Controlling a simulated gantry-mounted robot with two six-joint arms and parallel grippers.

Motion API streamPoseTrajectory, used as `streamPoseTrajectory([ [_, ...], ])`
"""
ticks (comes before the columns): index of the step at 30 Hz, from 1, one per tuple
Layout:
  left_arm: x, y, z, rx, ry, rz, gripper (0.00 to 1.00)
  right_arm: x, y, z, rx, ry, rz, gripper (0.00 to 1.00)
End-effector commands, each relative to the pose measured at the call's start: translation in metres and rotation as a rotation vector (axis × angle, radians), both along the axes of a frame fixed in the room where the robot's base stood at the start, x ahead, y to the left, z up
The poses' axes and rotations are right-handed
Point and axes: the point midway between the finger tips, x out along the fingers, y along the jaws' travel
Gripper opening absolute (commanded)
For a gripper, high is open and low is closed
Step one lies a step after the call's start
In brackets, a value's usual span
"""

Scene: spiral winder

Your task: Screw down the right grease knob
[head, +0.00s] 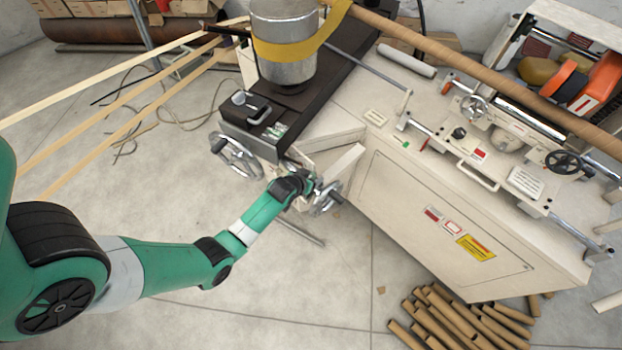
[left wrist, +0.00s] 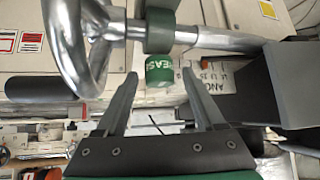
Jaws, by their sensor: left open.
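A green grease knob (left wrist: 160,72) with white lettering, partly readable as "EASE", shows in the left wrist view. It sits at the end of a dark green collar (left wrist: 159,32) on a chrome shaft. My left gripper (left wrist: 159,80) is open, with one finger on each side of the knob and a visible gap to both. In the head view my left gripper (head: 308,184) is beside a chrome handwheel (head: 328,198) at the machine's near corner. The knob cannot be made out there. My right gripper is not in view.
The handwheel rim (left wrist: 75,60) stands close to the left finger in the left wrist view. A dark block (left wrist: 305,85) is at the right. A second handwheel (head: 237,156) stands left of my gripper. Cardboard tubes (head: 450,318) lie on the floor.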

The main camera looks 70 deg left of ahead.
Motion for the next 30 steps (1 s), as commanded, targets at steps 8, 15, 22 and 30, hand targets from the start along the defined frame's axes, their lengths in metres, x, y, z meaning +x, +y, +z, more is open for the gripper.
streamPoseTrajectory([
  [8, 0.0023, 0.0018, -0.002, 0.0, 0.0, 0.0, 0.7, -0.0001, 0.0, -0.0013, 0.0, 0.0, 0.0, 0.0],
  [15, 0.0021, 0.0017, -0.002, 0.0, 0.0, 0.0, 0.31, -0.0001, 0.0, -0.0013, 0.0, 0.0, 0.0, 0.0],
  [22, 0.0021, 0.0016, -0.0021, 0.0, 0.0, 0.0, 0.0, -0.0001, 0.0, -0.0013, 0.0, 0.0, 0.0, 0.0],
  [30, 0.0015, 0.002, -0.0014, -0.001, 0.0, -0.021, 0.0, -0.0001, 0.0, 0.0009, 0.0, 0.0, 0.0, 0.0],
])
